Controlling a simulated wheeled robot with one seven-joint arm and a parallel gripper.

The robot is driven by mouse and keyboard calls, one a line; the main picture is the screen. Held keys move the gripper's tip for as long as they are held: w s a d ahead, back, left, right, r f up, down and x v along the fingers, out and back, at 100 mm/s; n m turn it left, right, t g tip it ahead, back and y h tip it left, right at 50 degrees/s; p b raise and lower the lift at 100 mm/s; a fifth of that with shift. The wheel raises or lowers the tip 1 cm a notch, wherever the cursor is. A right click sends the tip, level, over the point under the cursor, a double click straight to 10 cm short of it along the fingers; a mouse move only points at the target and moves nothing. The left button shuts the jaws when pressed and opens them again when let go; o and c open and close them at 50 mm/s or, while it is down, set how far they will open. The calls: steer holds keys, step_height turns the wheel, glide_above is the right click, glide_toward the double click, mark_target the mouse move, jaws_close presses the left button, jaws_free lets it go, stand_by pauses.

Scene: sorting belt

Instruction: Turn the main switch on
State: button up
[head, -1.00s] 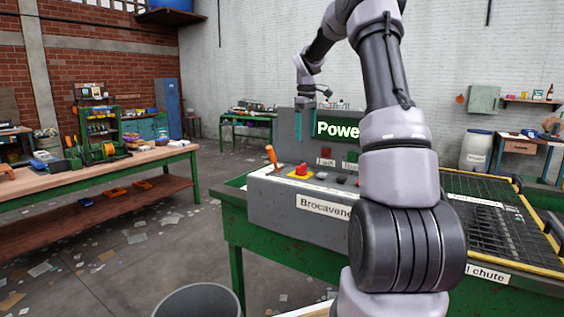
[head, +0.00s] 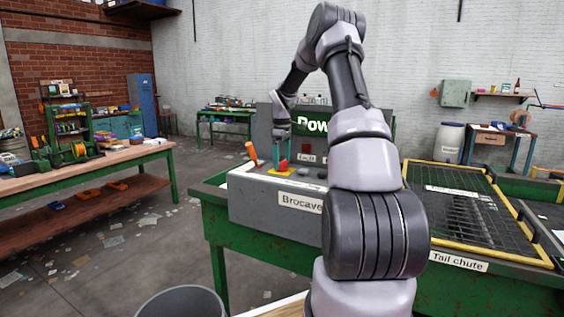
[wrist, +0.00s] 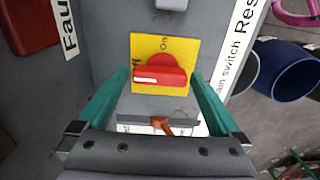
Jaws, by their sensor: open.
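The main switch is a red rotary knob on a yellow plate; it shows in the head view (head: 282,165) and the wrist view (wrist: 160,76). In the wrist view its bar lies crosswise, with a white mark at its left end, and "On" is printed on the plate above it. My gripper (head: 282,143) is open, pointing down over the knob in the head view. In the wrist view my gripper's teal fingers (wrist: 161,78) stand on either side of the knob, apart from it. Whether the fingertips reach down to knob height I cannot tell.
An orange lever (head: 251,152) stands left of the switch on the grey console (head: 270,205). A red part (wrist: 30,22) labelled "Fau..." and a grey knob (wrist: 172,4) are near in the wrist view. A bin (head: 182,303) stands on the floor in front.

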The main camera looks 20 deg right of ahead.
steer(key=shift+f, duration=0.2)
steer(key=c, duration=1.2)
steer(key=shift+o, duration=0.2)
